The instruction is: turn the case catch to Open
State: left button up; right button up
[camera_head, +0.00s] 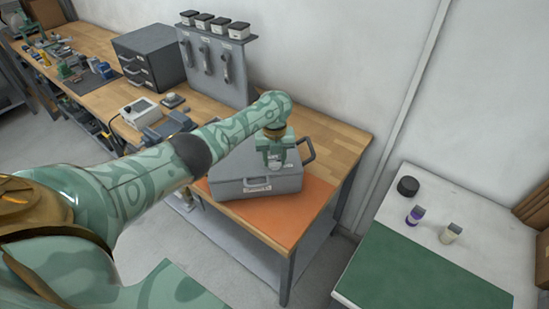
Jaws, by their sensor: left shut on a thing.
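The grey case (238,186) sits on an orange mat (300,212) at the near right end of the wooden bench. A pale label shows on its front face, and a dark handle (307,150) stands out at its right side. My left gripper (275,166) reaches down over the top of the case from the left, with its fingers at the lid. It is shut on a small part there, seemingly the case catch, which the fingers mostly hide. I cannot read which way the catch points. My right gripper is not in view.
A grey panel with hanging tools (212,60) and a drawer cabinet (148,55) stand at the back of the bench. A white table (480,215) at right carries a green mat (415,270), two small bottles and a black round object. Floor shows between bench and table.

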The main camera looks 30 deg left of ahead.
aim_at(275, 161)
pick_arm(q)
jog(key=o, duration=1)
notch_tip(275, 161, up, 16)
jog(key=p, duration=0.6)
jog(key=shift+r, duration=0.15)
